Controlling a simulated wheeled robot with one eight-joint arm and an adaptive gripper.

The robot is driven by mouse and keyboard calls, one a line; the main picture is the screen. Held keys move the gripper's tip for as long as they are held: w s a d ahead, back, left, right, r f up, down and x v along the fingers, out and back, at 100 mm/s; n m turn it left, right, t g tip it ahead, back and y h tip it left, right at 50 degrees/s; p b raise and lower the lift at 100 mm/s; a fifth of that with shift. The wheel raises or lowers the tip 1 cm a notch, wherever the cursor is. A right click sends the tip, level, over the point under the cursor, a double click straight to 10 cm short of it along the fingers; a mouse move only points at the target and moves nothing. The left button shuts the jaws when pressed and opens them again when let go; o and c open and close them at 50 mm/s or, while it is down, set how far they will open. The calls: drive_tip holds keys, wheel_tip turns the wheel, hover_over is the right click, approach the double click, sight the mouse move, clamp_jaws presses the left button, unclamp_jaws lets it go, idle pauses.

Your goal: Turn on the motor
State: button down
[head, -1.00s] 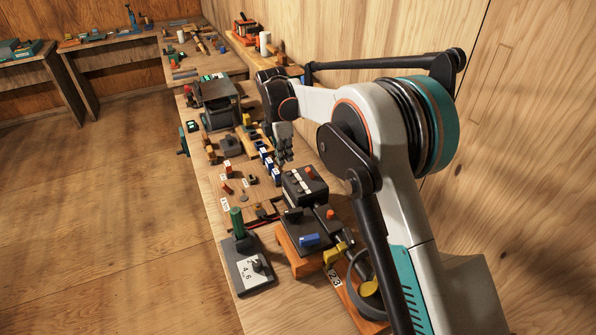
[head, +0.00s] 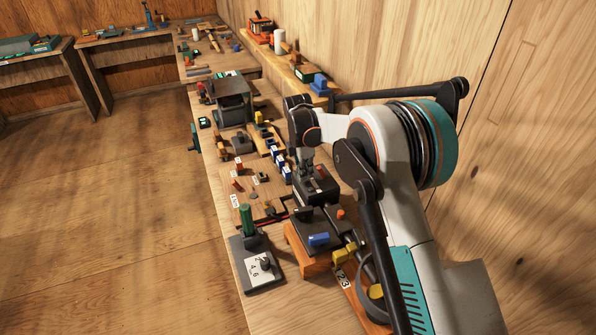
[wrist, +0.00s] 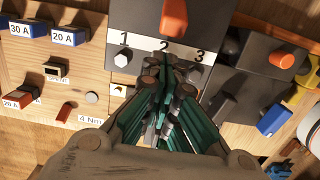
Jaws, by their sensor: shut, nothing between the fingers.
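My gripper (head: 306,162) is shut and empty. It is at the dark switch box (head: 320,190) on the bench. In the wrist view, the gripper's closed fingertips (wrist: 170,68) are in front of the box's white strip marked 1, 2 and 3, by the 2, and hide the switch there. An orange lever (wrist: 173,17) sits on the box above the strip. I cannot tell whether the fingertips touch the box. No part is labelled as the motor.
A dark unit with a blue switch (head: 318,239) stands on a wooden block beside the box. A green-handled dial unit (head: 256,268) stands nearer. Fuse blocks marked 30 A (wrist: 28,29) and 20 A (wrist: 70,36) are left of the box. The wooden wall bounds the right side.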

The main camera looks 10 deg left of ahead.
drive_tip(key=shift+w+d+r, duration=0.4)
drive_tip(key=shift+w+d, duration=0.05)
drive_tip(key=shift+d, duration=0.15)
